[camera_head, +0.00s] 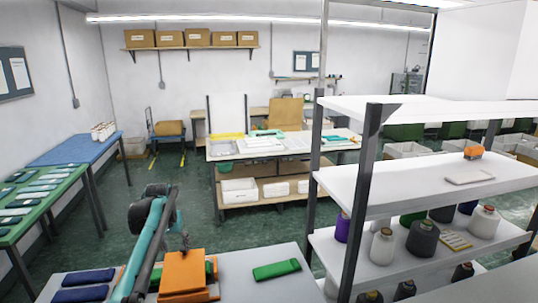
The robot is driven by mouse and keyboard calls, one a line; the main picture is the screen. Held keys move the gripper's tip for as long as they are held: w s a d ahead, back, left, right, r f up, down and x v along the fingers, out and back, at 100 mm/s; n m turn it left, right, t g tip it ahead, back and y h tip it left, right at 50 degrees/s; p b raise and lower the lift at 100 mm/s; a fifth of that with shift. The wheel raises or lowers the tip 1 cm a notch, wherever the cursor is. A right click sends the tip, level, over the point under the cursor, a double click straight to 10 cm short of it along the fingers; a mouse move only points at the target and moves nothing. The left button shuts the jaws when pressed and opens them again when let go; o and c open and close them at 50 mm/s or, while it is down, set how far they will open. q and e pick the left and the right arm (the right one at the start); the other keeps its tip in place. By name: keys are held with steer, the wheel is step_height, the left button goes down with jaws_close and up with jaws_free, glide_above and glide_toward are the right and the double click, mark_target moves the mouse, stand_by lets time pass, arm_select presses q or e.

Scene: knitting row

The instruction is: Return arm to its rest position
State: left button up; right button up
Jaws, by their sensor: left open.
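My left arm (148,245) comes up from the bottom left, teal and black, and bends at a dark joint above the near grey table (245,288). My left gripper (186,243) is small and dark in this view, just above an orange box-like object (184,272) on that table. It is open and I see nothing held in it. I cannot tell whether it touches the orange object. My right arm and right gripper are not in view.
A green folded piece (277,269) and dark blue folded pieces (88,278) lie on the near table. A white shelf rack (400,180) with yarn cones (422,238) stands close at the right. Green (60,182) and blue (82,150) tables line the left; floor beyond is open.

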arm_select(q)
steer(key=s+d+m+t+b, duration=0.15)
steer(key=s+d, duration=0.35)
steer(key=s, duration=0.6)
steer(key=s+d+n+b, duration=0.1)
steer(key=s+d+b, duration=0.25)
steer(key=s, duration=0.65)
steer(key=s+d+f+t+b, duration=0.1)
steer(key=s+d+f, duration=0.1)
steer(key=s+f, duration=0.4)
steer(key=s+d+f+m+t+b, duration=0.1)
steer(key=s+d+f+b, duration=0.1)
steer(key=s+f, duration=0.5)
steer(key=s+d, duration=0.1)
steer(key=s, duration=0.3)
steer(key=shift+s+h, duration=0.3)
steer(key=shift+s, duration=0.05)
